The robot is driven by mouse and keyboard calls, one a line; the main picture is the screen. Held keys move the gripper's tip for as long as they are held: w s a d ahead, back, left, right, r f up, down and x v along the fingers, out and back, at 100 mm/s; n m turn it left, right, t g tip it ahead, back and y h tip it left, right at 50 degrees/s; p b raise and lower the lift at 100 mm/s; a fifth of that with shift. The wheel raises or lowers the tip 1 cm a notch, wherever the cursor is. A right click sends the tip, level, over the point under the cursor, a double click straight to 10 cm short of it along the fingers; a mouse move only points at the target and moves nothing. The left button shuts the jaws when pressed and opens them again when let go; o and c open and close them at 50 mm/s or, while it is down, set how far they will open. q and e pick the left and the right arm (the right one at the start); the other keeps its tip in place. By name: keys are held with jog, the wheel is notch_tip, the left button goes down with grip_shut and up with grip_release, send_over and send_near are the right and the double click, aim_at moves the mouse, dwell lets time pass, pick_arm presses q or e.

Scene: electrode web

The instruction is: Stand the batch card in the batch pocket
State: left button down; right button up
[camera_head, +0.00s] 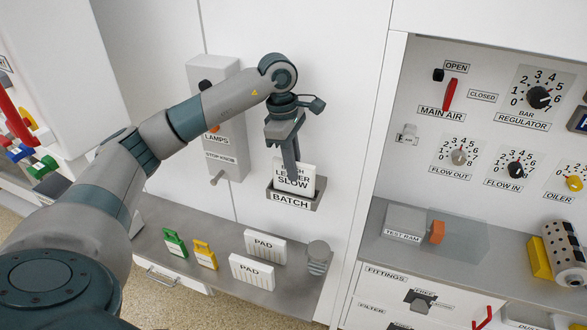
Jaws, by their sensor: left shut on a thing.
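The batch card (293,181) is white with black print; "SLOW" reads on its lower line. The batch pocket (289,203) is a grey holder on the white wall panel, labelled "BATCH". My left gripper (291,164) points down over the pocket and is shut on the upper part of the card. The card is upright, with its lower edge at or behind the pocket's front lip. I cannot tell how deep it sits. The fingers cover part of the card's print. My right gripper is not in view.
A grey lamp box (233,150) with a knob stands left of the pocket. On the shelf (222,262) below are two pads (265,247), a green tag (175,243), a yellow tag (205,254) and a grey cylinder (318,257). A control panel (440,110) is at right.

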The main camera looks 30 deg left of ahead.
pick_arm(q)
jog(key=shift+f+p, duration=0.4)
jog(key=shift+f, duration=0.55)
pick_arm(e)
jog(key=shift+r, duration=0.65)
pick_arm(q)
jog(key=shift+f+b, duration=0.25)
jog(key=shift+b, duration=0.05)
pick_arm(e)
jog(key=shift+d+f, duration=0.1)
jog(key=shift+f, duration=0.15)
pick_arm(q)
jog(key=c, duration=1.8)
grip_release()
jog(key=shift+r, duration=0.1)
jog(key=shift+o, duration=0.2)
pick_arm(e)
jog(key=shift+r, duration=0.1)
pick_arm(q)
jog(key=shift+r, duration=0.2)
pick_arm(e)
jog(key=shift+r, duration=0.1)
